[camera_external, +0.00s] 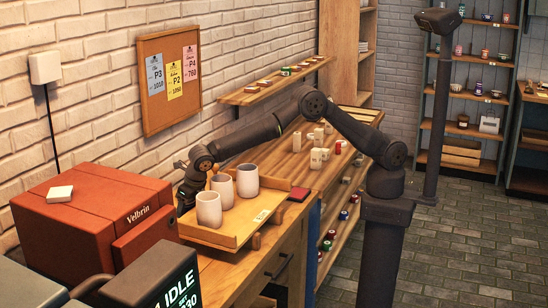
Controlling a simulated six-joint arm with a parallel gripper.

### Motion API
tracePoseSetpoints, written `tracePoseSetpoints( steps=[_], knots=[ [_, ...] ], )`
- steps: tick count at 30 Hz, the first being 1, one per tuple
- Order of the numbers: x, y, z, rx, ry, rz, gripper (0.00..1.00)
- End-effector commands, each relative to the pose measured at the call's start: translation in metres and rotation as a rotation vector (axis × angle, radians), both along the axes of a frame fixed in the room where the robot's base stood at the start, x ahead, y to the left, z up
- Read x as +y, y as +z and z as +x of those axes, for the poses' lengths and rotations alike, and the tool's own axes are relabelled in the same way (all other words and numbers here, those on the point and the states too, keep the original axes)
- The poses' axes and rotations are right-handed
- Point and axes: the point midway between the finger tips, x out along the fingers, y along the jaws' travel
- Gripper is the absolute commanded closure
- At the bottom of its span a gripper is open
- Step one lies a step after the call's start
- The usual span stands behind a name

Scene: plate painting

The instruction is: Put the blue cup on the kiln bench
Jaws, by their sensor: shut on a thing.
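My gripper (184,200) is low at the left edge of a wooden tray (229,237), close beside the pale cups. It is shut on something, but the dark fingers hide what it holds. Three plain whitish cups stand upright on the tray: a front one (209,209), a middle one (223,190) and a right one (247,180). None of these looks blue. I cannot tell which surface is the kiln bench; a red-brown kiln-like box (75,222) stands left of the tray.
Several small pale pieces (316,158) stand on the wooden counter further back. Small coloured cups (343,215) sit on shelves below it. A wall shelf (275,83) hangs above. A dark display (160,285) stands at the front left. Shelving stands at the back right.

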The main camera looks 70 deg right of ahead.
Motion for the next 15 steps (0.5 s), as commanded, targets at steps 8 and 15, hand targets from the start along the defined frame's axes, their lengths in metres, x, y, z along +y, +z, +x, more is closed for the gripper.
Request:
tracePoseSetpoints(
  steps=[8, 15],
  knots=[
    [-0.0002, -0.0042, 0.0002, -0.001, 0.000, 0.000, 0.74],
    [-0.0004, -0.0073, 0.0001, 0.000, 0.001, 0.000, 0.24]
  ],
)
